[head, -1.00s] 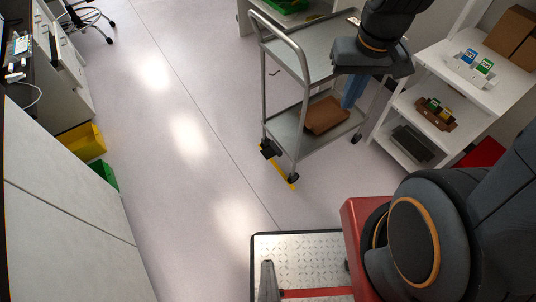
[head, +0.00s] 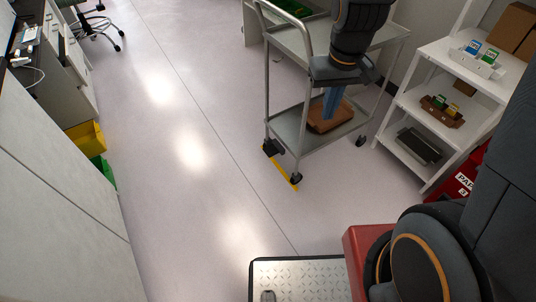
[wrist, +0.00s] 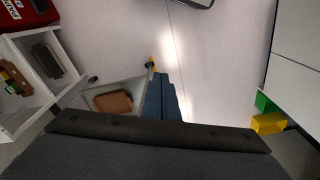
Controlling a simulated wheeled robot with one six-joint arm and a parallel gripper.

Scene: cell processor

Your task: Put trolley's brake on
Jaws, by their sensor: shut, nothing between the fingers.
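The grey metal trolley (head: 285,130) stands upright with two shelves, a push handle and black castors. A yellow strip (head: 280,172) runs low along its near end, between two castors. A castor (head: 296,180) is at its front corner; I cannot make out a brake lever or its position. My gripper (head: 331,112) points down, with blue fingers shut and empty, in front of the brown box on the lower shelf in the head view. In the wrist view the blue fingers (wrist: 160,98) are near the trolley's end, with the yellow strip (wrist: 151,64) just beyond.
A brown box (head: 340,116) sits on the trolley's lower shelf. A white shelf unit (head: 425,65) with racks stands close to the right. Yellow and green bins (head: 87,136) are by the left cabinets. The floor (head: 190,200) left of the trolley is clear.

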